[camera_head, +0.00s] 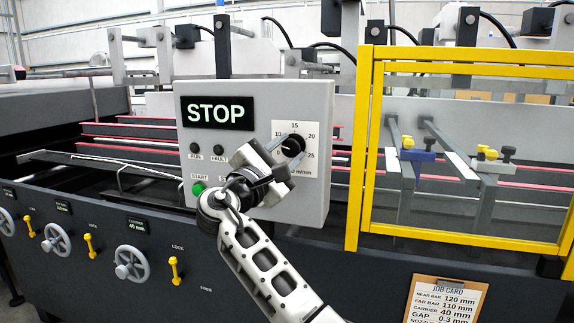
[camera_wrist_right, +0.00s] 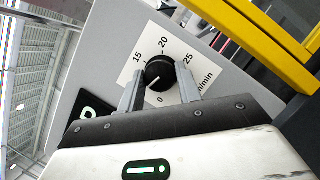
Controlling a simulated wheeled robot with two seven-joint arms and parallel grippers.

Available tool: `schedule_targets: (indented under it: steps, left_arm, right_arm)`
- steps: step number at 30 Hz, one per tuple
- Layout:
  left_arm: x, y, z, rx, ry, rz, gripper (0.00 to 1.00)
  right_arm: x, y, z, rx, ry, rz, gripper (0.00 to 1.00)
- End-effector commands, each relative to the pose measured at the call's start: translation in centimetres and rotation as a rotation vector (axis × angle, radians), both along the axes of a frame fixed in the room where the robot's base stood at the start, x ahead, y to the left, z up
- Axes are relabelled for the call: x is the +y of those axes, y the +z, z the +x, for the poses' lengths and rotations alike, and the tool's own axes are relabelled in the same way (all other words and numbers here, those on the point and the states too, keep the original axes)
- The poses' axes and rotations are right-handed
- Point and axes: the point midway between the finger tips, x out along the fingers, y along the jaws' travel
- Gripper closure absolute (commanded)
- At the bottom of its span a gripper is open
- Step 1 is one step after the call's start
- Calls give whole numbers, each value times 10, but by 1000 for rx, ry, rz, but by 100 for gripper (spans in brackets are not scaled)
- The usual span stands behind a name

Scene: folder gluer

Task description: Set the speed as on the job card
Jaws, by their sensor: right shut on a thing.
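The grey control box has a black speed knob (camera_head: 292,146) on a white dial plate (camera_head: 313,170) marked up to 25 m/min. My right gripper (camera_wrist_right: 159,88) is shut on the knob, one finger on each side. In the right wrist view the knob (camera_wrist_right: 160,70) sits between the fingers. Its white mark points left in the head view, seemingly near the low numbers; the exact value is hard to read. The job card (camera_head: 444,300) hangs on a clipboard at lower right. It reads near bar 120, far bar 110, carrier 40 and gap 0.3 mm; its lower lines are cut off.
The display (camera_head: 216,113) reads STOP. A green START button (camera_head: 198,188) is at the box's lower left, close to my right wrist. A yellow guard frame (camera_head: 362,150) stands just right of the box. Handwheels (camera_head: 131,263) and yellow lock levers (camera_head: 175,270) line the front panel.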

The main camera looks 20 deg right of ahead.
Motion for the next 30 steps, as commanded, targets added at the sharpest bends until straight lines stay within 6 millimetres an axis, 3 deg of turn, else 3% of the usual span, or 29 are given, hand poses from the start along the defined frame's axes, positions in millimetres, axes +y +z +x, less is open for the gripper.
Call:
schedule_targets:
  steps: [12,30]
  left_arm:
    - [0,-5,-1,-11,3,-6,64]
    - [0,-4,0,-17,1,-4,64]
  right_arm:
    - [2,-1,1,-115,1,180,88]
    - [1,0,1,-136,0,209,88]
